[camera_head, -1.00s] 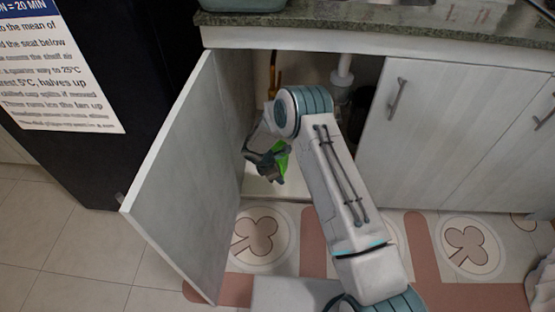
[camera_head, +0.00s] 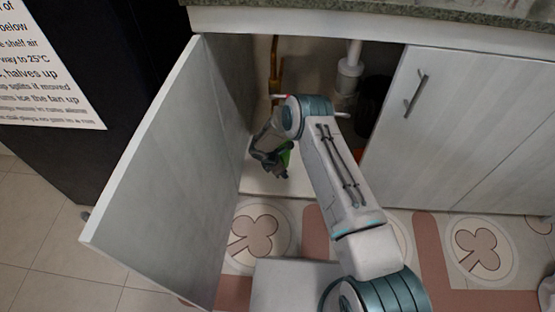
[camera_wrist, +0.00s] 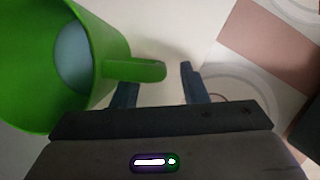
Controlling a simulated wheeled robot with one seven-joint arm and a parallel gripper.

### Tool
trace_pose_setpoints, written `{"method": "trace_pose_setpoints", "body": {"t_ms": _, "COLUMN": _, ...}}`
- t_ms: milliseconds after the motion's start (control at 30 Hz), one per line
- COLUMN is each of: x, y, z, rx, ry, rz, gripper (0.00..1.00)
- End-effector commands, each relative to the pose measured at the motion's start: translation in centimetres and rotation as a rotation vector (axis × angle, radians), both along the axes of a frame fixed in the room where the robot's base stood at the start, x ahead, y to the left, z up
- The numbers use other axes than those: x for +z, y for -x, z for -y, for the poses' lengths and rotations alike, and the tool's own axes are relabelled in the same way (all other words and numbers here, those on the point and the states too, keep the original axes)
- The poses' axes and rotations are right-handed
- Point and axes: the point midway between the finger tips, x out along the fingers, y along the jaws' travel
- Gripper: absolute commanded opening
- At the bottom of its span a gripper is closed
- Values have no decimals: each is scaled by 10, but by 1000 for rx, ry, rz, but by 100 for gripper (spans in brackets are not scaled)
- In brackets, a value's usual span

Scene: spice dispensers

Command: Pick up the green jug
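The green jug (camera_wrist: 110,45) fills the upper left of the wrist view, with a pale blue-grey inside. Its handle (camera_wrist: 145,71) sticks out to the right, toward the space between my gripper's fingers. My gripper (camera_wrist: 158,82) is open. The left finger's tip is partly hidden by the handle, and the right finger stands clear to the handle's right. I cannot tell whether a finger touches the jug. In the head view only a small green part of the jug (camera_head: 285,157) shows beside my gripper (camera_head: 271,157), low inside the open cabinet.
The cabinet's open door (camera_head: 170,180) stands close to the left of my arm. A closed door (camera_head: 440,130) is to the right. A white drain pipe (camera_head: 348,75), an orange-brown pipe (camera_head: 275,68) and a dark container (camera_head: 372,105) are inside the cabinet.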

Motion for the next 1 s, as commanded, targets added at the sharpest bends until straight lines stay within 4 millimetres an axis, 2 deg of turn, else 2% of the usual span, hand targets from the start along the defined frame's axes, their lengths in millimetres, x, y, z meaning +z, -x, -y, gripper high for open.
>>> {"method": "trace_pose_setpoints", "body": {"t_ms": 67, "x": -11, "y": -1, "z": 3, "rx": 1, "ry": 1, "rz": -1, "gripper": 40}}
{"method": "trace_pose_setpoints", "body": {"t_ms": 300, "x": -11, "y": -2, "z": 3, "rx": 3, "ry": 0, "rz": 0, "gripper": 40}}
{"method": "trace_pose_setpoints", "body": {"t_ms": 433, "x": -11, "y": -2, "z": 3, "rx": 3, "ry": 0, "rz": 0, "gripper": 4}}
{"method": "trace_pose_setpoints", "body": {"t_ms": 467, "x": -11, "y": -1, "z": 3, "rx": 3, "ry": 0, "rz": 0, "gripper": 0}}
{"method": "trace_pose_setpoints", "body": {"t_ms": 1000, "x": -5, "y": -2, "z": 2, "rx": 3, "ry": 0, "rz": 2, "gripper": 0}}
